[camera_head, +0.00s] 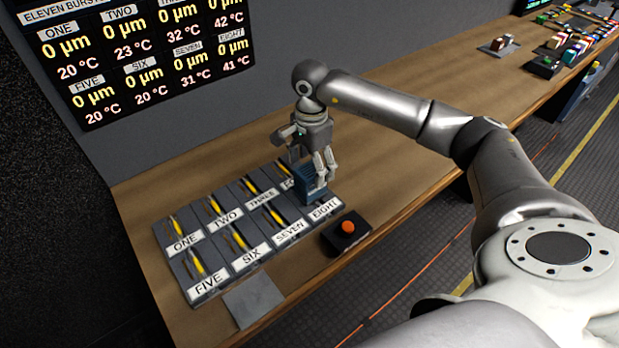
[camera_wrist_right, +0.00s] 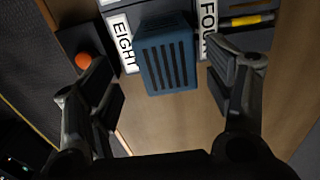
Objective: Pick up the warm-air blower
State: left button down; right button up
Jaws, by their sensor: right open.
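The warm-air blower appears to be the blue slotted box (camera_head: 311,184) at the right end of the numbered panel, by the labels FOUR and EIGHT. In the right wrist view the blue box (camera_wrist_right: 165,62) shows dark parallel slots on its face. My right gripper (camera_head: 313,168) is over the box, pointing down. In the wrist view my right gripper (camera_wrist_right: 160,72) is open, with one finger to each side of the box and visible gaps between. Its fingers partly cover the box in the head view. My left gripper is not in view.
The panel (camera_head: 246,275) has numbered bays with yellow pieces. A black box with an orange button (camera_head: 348,227) sits at its right, near the bench's front edge. The wooden bench (camera_head: 385,185) is clear to the right; a display (camera_head: 140,50) hangs behind.

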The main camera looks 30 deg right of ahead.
aim_at(305, 190)
jog(key=shift+f, duration=0.5)
jog(key=shift+w+f, duration=0.1)
jog(key=shift+f, duration=0.15)
jog(key=shift+w+f+p, duration=0.1)
jog(key=shift+f+p, duration=0.3)
jog(key=shift+p, duration=0.05)
notch_tip(305, 190, down, 3)
jog(key=shift+d+f+p, duration=0.1)
jog(key=shift+d+p, duration=0.05)
jog(key=shift+p, duration=0.75)
jog(key=shift+w+f, duration=0.1)
jog(key=shift+f, duration=0.5)
jog(key=c, duration=1.4)
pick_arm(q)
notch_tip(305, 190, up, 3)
pick_arm(e)
jog(key=shift+w, duration=0.1)
jog(key=shift+c, duration=0.5)
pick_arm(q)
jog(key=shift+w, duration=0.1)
pick_arm(e)
jog(key=shift+r, duration=0.1)
